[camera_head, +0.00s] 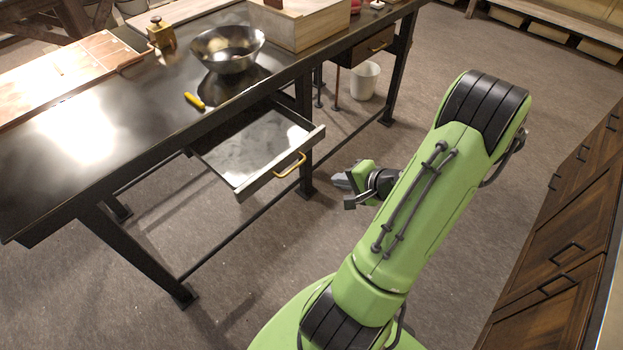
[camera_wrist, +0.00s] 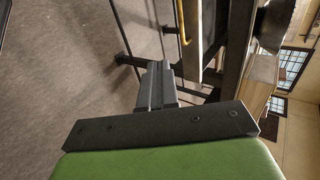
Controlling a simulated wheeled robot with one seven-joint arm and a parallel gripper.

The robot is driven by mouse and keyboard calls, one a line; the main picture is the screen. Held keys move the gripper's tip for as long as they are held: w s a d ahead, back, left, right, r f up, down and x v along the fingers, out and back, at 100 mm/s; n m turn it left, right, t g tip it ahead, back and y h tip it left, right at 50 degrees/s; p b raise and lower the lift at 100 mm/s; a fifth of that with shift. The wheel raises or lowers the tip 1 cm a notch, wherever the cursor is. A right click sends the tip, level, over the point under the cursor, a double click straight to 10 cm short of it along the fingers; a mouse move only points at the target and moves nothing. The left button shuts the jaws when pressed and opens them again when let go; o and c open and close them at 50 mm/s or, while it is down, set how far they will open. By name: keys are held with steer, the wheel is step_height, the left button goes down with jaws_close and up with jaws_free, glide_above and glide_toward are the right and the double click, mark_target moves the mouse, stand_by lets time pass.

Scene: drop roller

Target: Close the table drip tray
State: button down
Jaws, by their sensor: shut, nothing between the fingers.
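The table drip tray (camera_head: 236,187) is a shallow metal drawer under the dark work table (camera_head: 150,93). It is pulled well out, with a yellow handle (camera_head: 290,165) on its front. In the wrist view the handle (camera_wrist: 183,22) and the tray front (camera_wrist: 194,45) show at the top, right of centre. My gripper (camera_head: 340,181) is to the right of the tray front in the head view, apart from the handle. Its grey fingers (camera_wrist: 157,84) are together and hold nothing in the wrist view.
On the table stand a metal bowl (camera_head: 228,50), a wooden box (camera_head: 297,22), a brass item (camera_head: 160,34) and a yellow-handled tool (camera_head: 194,101). Table legs (camera_head: 304,130) stand beside the tray. A white bucket (camera_head: 363,81) is behind. Wooden cabinets (camera_head: 560,220) line the right; floor between is clear.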

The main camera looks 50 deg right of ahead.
steer(key=w+f+b, duration=0.1)
steer(key=w+f, duration=0.3)
steer(key=w, duration=0.7)
steer(key=shift+w+f, duration=0.25)
steer(key=shift+f, duration=0.15)
steer(key=shift+a, duration=0.1)
